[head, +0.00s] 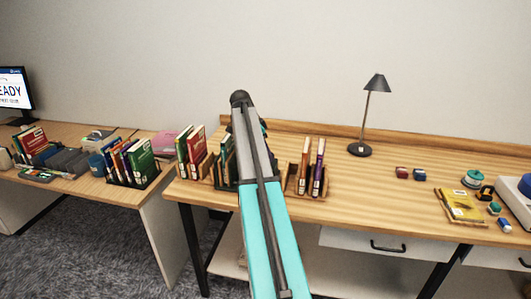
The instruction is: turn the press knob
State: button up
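A white device (513,204) with a dark round knob-like part (525,184) stands at the right end of the desk. The picture's right edge cuts it off. I cannot tell for sure that this is the press and its knob. My grey and teal arm rises through the middle of the picture, well to the left of the device. My gripper does not show; it is hidden behind the arm or outside the picture.
The wooden desk (400,213) holds books in wooden holders (305,177), a black lamp (360,150), small red and blue blocks (402,172), a teal round item (473,179) and a yellow book (461,205). A second desk (75,187) with books and a monitor (13,90) stands left. The desk's middle is mostly clear.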

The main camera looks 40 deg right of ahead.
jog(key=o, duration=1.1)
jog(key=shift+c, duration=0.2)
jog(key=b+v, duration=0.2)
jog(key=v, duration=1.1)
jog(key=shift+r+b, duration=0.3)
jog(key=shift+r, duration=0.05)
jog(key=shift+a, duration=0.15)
